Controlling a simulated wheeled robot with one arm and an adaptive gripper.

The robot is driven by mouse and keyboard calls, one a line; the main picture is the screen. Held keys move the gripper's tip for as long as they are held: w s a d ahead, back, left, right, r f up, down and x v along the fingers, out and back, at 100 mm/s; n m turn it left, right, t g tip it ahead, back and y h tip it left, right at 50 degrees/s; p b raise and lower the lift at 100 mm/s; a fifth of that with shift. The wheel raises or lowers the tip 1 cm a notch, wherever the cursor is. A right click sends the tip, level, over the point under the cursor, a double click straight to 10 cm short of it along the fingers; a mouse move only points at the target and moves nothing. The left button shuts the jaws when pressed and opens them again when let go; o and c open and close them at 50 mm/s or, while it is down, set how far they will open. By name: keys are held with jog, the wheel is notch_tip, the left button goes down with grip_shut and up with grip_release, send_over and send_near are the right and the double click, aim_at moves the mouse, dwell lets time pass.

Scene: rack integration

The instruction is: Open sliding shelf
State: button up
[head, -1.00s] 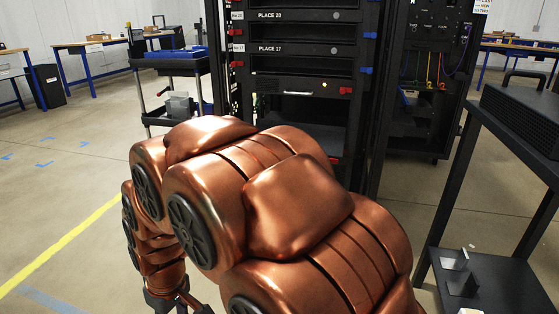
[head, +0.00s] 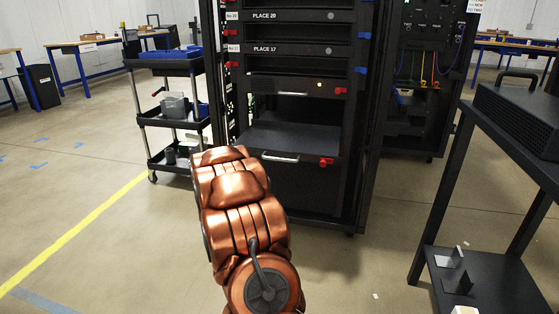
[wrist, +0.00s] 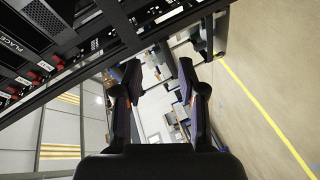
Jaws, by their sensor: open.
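The black rack (head: 361,140) stands at the centre of the head view. In it, a flat dark sliding shelf (head: 290,138) has a silver handle (head: 281,157) along its front edge and a red latch at the right. Above it is a black unit with its own silver handle (head: 293,94) and a small lit lamp. My copper arm is in front of the rack's lower left; its gripper end does not show in the head view. In the wrist view my gripper (wrist: 162,75) is open and empty, with the rack's labelled slots (wrist: 30,60) tilted at upper left, apart from the fingers.
A black cart (head: 168,62) with bins stands left of the rack. A dark table (head: 465,120) bearing a black device (head: 520,115) is at the right. A second rack (head: 425,85) stands behind. The floor in front of the rack is clear to the arm's right.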

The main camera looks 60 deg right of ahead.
jog(key=s+d+g+h, duration=0.1)
jog(key=s+d+h, duration=0.25)
jog(key=d, duration=0.45)
jog(key=g+h, duration=0.2)
jog(key=h, duration=0.2)
send_near(280, 160)
jog(key=f+x, duration=0.1)
jog(key=x, duration=0.2)
jog(key=shift+n+t+y, duration=0.3)
jog(key=shift+n+y, duration=0.05)
jog(key=shift+n, duration=0.05)
jog(key=shift+r+b+x, duration=0.2)
jog(key=shift+b+x, duration=0.35)
jog(key=shift+x, duration=1.4)
jog(key=shift+r+b+x, duration=0.2)
jog(key=shift+b+x, duration=0.35)
jog(key=shift+x, duration=1.4)
jog(key=shift+a, duration=0.1)
grip_shut()
